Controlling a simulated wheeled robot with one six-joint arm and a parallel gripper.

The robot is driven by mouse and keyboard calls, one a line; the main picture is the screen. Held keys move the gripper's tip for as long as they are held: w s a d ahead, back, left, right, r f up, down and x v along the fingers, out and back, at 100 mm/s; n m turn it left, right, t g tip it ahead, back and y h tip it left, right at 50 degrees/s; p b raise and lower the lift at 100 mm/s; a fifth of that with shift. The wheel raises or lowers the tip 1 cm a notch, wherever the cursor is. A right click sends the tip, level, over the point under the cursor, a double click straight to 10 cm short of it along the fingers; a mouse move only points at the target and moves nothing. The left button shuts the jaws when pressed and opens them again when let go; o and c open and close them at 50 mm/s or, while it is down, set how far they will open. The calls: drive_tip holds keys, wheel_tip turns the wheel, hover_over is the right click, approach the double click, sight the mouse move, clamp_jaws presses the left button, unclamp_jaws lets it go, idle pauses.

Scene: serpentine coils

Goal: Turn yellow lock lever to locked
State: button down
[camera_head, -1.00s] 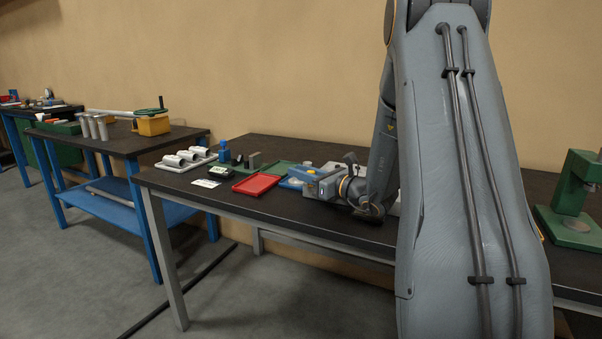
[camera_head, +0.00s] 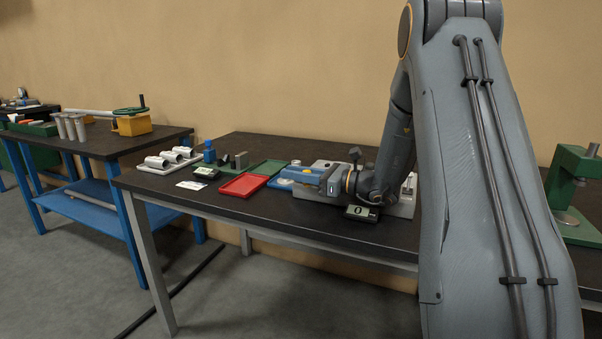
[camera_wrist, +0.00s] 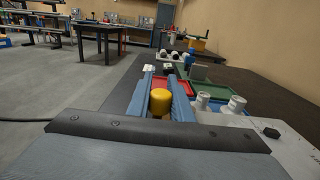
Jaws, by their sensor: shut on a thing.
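The yellow lever end (camera_wrist: 160,102) shows in the wrist view as a rounded knob between the two blue fingers of my gripper (camera_wrist: 162,86). The fingers are closed on it from both sides. In the head view my gripper (camera_head: 300,176) reaches left, low over the bench at the grey fixture (camera_head: 325,165). The yellow lever cannot be made out there, and my wrist and arm cover part of the fixture. The lever's pivot and any lock markings are hidden, so its angle cannot be told.
A red tray (camera_head: 243,186) and a green tray (camera_head: 268,167) lie left of my gripper. A small display (camera_head: 362,212) sits by my wrist at the bench's front. Metal cylinders (camera_wrist: 235,104) stand close right of the fingers. A green press (camera_head: 573,190) stands at the right.

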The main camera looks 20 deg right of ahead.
drive_tip(key=shift+r, duration=0.1)
drive_tip(key=c, duration=1.6)
unclamp_jaws()
drive_tip(key=shift+b+v, duration=0.3)
drive_tip(key=shift+v, duration=3.6)
